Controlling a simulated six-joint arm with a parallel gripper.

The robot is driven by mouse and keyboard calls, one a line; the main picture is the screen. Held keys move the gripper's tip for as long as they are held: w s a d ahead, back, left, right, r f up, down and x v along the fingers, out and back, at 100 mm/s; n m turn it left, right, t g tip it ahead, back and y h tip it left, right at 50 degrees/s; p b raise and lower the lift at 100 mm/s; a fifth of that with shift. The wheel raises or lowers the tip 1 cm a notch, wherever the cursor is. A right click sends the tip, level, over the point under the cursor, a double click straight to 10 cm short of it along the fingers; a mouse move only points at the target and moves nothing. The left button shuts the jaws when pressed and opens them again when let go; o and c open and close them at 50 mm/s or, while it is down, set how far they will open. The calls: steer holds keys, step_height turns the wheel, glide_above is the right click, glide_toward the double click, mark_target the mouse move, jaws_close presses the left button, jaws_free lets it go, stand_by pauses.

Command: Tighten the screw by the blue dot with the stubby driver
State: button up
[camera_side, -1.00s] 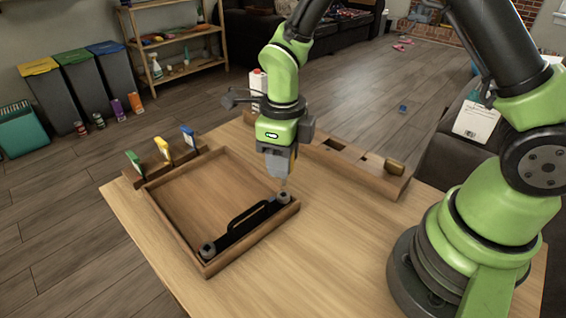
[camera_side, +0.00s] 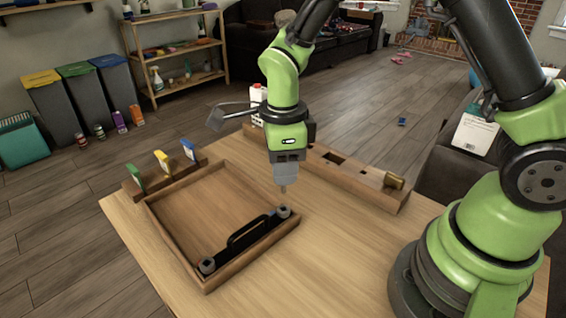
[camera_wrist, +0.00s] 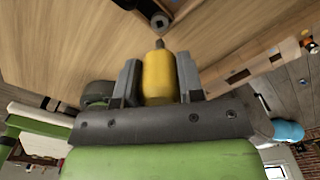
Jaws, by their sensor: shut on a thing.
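My gripper (camera_side: 284,181) is shut on the yellow-handled stubby driver (camera_wrist: 158,75), which points down. The driver's tip is just above the screw (camera_side: 283,211) at the right end of a black bar handle (camera_side: 245,235); a small gap shows between them. That screw also appears beyond the tip in the wrist view (camera_wrist: 160,21). A second screw (camera_side: 207,266) is at the bar's near left end. The bar lies along the front right side of a shallow wooden tray (camera_side: 172,236).
A wooden block with green, yellow and blue tags (camera_side: 162,170) stands at the tray's far left. A wooden rack (camera_side: 345,172) with holes and one brass-coloured piece (camera_side: 393,182) lies behind my gripper. The table (camera_side: 330,250) is clear at front right.

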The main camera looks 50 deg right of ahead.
steer(key=n, duration=0.3)
steer(key=shift+n, duration=0.3)
steer(key=n, duration=0.9)
steer(key=n, duration=0.1)
steer(key=r+n, duration=0.1)
steer(key=n, duration=0.1)
steer(key=shift+s, duration=0.1)
steer(key=shift+f, duration=0.1)
